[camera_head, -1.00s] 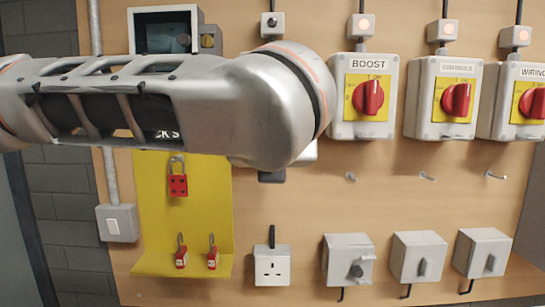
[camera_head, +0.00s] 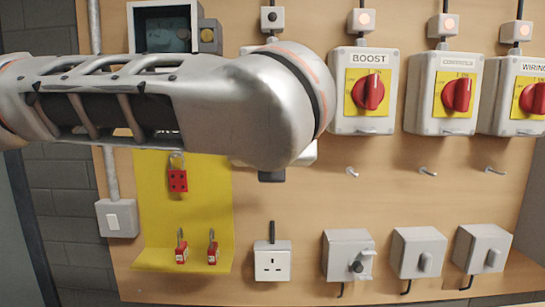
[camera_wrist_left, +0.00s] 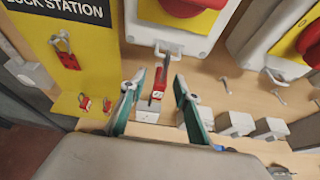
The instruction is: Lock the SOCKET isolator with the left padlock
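The SOCKET isolator is mostly hidden behind my left arm in the head view. In the left wrist view its grey box (camera_wrist_left: 168,22) and red knob (camera_wrist_left: 187,5) show at the top, with a metal loop (camera_wrist_left: 166,50) under it. A red padlock (camera_wrist_left: 157,96) with a pale label is upright below this loop; I cannot tell whether its shackle passes through. My left gripper (camera_wrist_left: 158,82) is open, its green-edged fingers on either side of the padlock with gaps. Two other red padlocks (camera_head: 181,254) (camera_head: 212,254) stand on the yellow lock station (camera_head: 205,205). My right gripper is not in view.
A red lockout hasp (camera_head: 177,180) hangs on the station. The BOOST (camera_head: 392,100) and CONTROLS (camera_head: 437,100) isolators are to the right, with hooks (camera_head: 351,171) below. A white outlet (camera_head: 272,265) and grey boxes (camera_head: 415,250) sit lower on the wooden board.

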